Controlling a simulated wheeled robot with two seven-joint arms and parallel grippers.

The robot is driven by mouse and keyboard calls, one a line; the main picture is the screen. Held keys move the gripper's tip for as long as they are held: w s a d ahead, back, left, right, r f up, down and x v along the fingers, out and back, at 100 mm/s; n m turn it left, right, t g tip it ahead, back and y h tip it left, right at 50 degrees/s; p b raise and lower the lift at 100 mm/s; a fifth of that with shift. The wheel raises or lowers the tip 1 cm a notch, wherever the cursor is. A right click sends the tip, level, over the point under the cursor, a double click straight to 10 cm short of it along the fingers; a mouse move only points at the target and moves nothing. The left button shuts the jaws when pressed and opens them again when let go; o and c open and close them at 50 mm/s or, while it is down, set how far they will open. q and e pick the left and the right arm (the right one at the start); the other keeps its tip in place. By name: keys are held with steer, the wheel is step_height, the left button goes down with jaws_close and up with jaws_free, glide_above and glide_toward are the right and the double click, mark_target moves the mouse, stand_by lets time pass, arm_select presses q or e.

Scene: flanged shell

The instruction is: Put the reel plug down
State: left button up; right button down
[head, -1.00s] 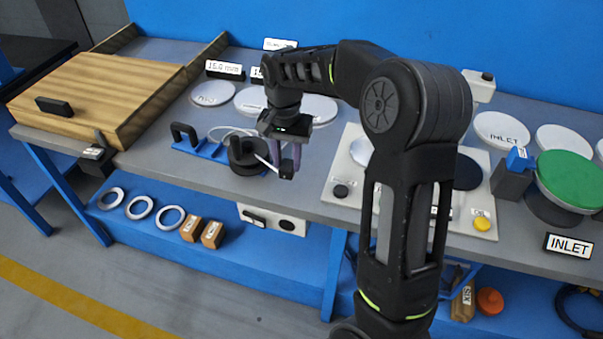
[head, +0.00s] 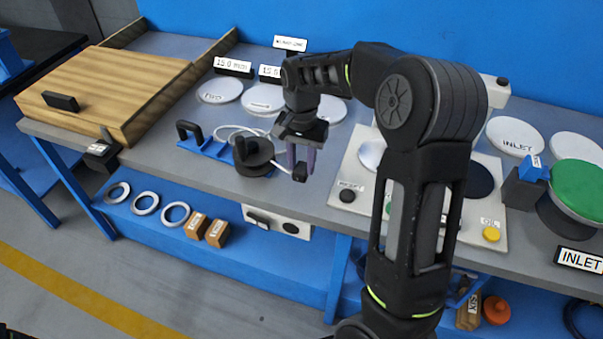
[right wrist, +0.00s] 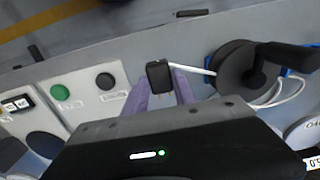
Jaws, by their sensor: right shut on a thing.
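The reel plug is a small black block (head: 300,173) at the end of a white cable. My right gripper (head: 301,164) has its purple fingers shut on the plug, one on each side. The right wrist view also shows the plug (right wrist: 158,75) between the fingertips, with the cable running to the black reel (right wrist: 240,72). In the head view the reel (head: 254,157) stands on the grey table, left of the gripper. The plug is over the table between the reel and a pale button panel. I cannot tell whether it touches the table. My left gripper is not in view.
The pale panel (head: 355,160) with buttons lies right of the plug. A blue holder with a black handle (head: 203,141) stands left of the reel. White discs (head: 264,98) lie behind. The table's front edge is close; bare table (head: 318,185) shows between reel and panel.

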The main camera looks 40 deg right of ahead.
mark_target(301, 168)
steer(key=shift+f, duration=0.15)
step_height(301, 168, down, 4)
steer(key=shift+r, duration=0.15)
stand_by(0.3)
steer(key=shift+f+b, duration=0.3)
steer(key=shift+f, duration=0.35)
steer(key=c, duration=1)
jaws_free()
steer(key=shift+c, duration=0.2)
steer(key=shift+r, duration=0.1)
